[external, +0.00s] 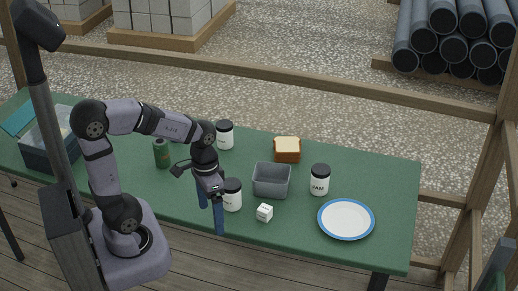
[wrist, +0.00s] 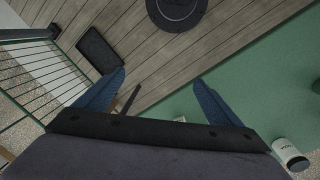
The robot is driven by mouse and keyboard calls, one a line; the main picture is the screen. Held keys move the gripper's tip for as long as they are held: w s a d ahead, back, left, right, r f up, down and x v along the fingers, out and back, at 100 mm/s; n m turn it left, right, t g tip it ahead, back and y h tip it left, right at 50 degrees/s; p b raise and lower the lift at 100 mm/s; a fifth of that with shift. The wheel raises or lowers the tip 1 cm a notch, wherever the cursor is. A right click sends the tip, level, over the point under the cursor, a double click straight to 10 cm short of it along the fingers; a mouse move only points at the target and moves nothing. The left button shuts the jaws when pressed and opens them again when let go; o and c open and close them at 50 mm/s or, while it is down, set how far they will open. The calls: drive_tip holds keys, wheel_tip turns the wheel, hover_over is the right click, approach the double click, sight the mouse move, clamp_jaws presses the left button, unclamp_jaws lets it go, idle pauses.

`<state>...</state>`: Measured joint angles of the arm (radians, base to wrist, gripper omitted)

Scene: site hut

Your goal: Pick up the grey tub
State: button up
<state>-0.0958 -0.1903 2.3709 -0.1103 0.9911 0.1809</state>
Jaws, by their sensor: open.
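The grey tub (external: 271,181) stands upright on the green table (external: 385,180), near its middle, and looks empty. My gripper (external: 211,215) is open and empty, with blue fingers pointing down near the table's front edge, to the left of the tub and apart from it. In the wrist view my gripper (wrist: 158,88) has its two fingers spread wide over the plank floor and table edge. The tub is not seen in the wrist view.
A white jar (external: 232,195) and a white cube (external: 264,212) stand between my gripper and the tub. A jam jar (external: 320,180) is right of the tub, bread (external: 287,150) behind it, a blue-rimmed plate (external: 346,219) at right. A green can (external: 161,153) and another jar (external: 224,135) stand farther left.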

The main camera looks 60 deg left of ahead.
drive_tip(key=w+a+f+m+t+h+b, duration=0.1)
drive_tip(key=w+a+m+t+h+b, duration=0.15)
drive_tip(key=w+a+b, duration=0.4)
drive_tip(key=w+a+f+m+t+h+b, duration=0.1)
drive_tip(key=w+a+t+h+b, duration=0.2)
drive_tip(key=w, duration=0.6)
drive_tip(key=w+a+r+m+t+h+b, duration=0.1)
drive_tip(key=w+a+m+t+b, duration=0.15)
drive_tip(key=a, duration=0.65)
drive_tip(key=w+a+r+m+t+b, duration=0.1)
drive_tip(key=a+t+b, duration=0.2)
drive_tip(key=a, duration=0.6)
drive_tip(key=w+d+f+p, duration=0.2)
drive_tip(key=w+d+f, duration=0.2)
drive_tip(key=f, duration=0.5)
drive_tip(key=shift+w+f, duration=0.3)
drive_tip(key=shift+w, duration=0.45)
drive_tip(key=shift+w+d, duration=0.1)
drive_tip(key=shift+d, duration=0.1)
